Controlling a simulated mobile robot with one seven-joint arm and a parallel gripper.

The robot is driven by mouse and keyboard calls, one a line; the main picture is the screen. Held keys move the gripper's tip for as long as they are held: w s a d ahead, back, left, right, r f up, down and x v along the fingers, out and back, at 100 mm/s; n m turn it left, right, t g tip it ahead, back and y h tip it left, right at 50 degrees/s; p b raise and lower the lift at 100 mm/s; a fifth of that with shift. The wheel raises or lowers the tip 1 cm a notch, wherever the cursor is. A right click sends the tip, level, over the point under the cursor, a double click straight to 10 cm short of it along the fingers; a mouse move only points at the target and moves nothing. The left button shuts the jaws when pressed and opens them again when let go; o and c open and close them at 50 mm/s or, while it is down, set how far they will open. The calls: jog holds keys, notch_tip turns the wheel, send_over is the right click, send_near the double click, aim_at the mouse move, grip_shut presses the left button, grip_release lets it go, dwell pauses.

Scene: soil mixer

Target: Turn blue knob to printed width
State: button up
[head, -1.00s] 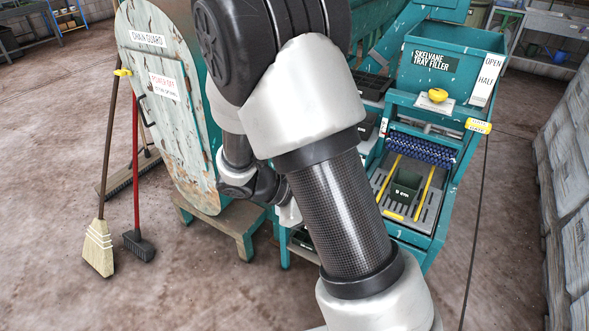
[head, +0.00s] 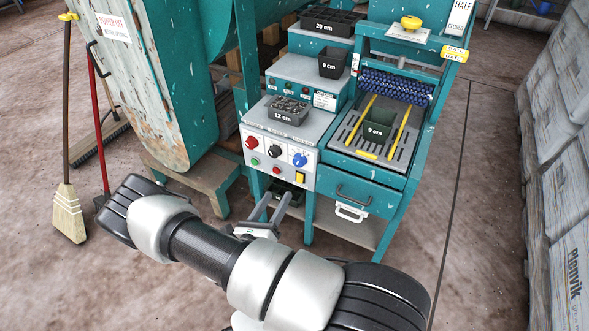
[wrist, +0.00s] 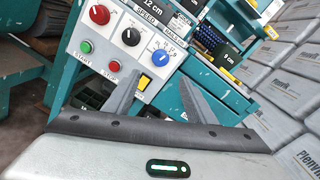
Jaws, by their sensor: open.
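The blue knob (head: 299,160) is at the right of the top row on the white control panel (head: 262,170), with small marks around it too fine to read. It also shows in the wrist view (wrist: 160,56). My gripper (head: 277,196) is open and empty, in front of and below the panel, apart from the knob. In the wrist view its two fingers (wrist: 158,88) point toward the panel, with the knob above and between their tips. A pot printed "9 cm" (head: 377,127) stands on the slatted bed between yellow rails (head: 397,138).
The panel also carries a red knob (head: 251,143), a black knob (head: 274,151), green and red buttons and a yellow switch (head: 300,177). A "12 cm" tray (head: 289,112) sits above it. A drawer handle (head: 353,195) juts out at right.

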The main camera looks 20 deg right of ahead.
aim_at(297, 164)
jog(key=b+x, duration=0.2)
jog(key=x, duration=1.3)
jog(key=shift+d, duration=0.15)
jog(key=shift+c, duration=0.2)
